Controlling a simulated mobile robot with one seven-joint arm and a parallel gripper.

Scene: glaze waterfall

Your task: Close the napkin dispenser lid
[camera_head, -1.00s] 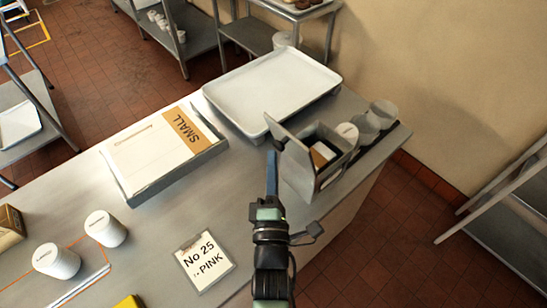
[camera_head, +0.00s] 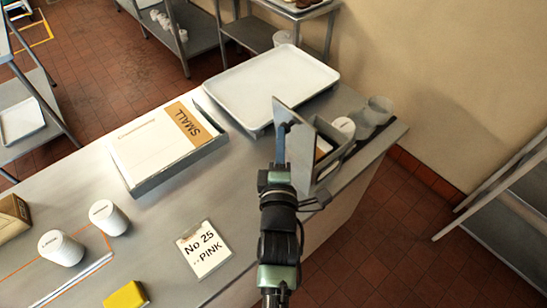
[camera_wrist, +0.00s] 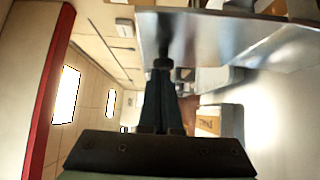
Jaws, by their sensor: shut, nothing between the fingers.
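The napkin dispenser (camera_head: 331,168) is a grey metal box near the right end of the counter, largely hidden behind its lid and my arm. Its lid (camera_head: 300,145) is a flat grey panel standing steeply raised, so the box is open. A large metal panel, seemingly the lid, fills the upper right of the wrist view (camera_wrist: 235,40). My gripper (camera_head: 284,128) is shut and empty, with its tips at the outer left face of the lid, seemingly touching it. The closed fingertips also show in the wrist view (camera_wrist: 162,64), against the panel's lower left part.
White cups (camera_head: 343,127) stand close behind the dispenser. A white tray (camera_head: 270,85) lies behind it, and a box marked SMALL (camera_head: 165,150) lies left. A sign (camera_head: 204,249), white canisters (camera_head: 61,248) and a yellow block (camera_head: 126,296) are nearer. The counter's middle is clear.

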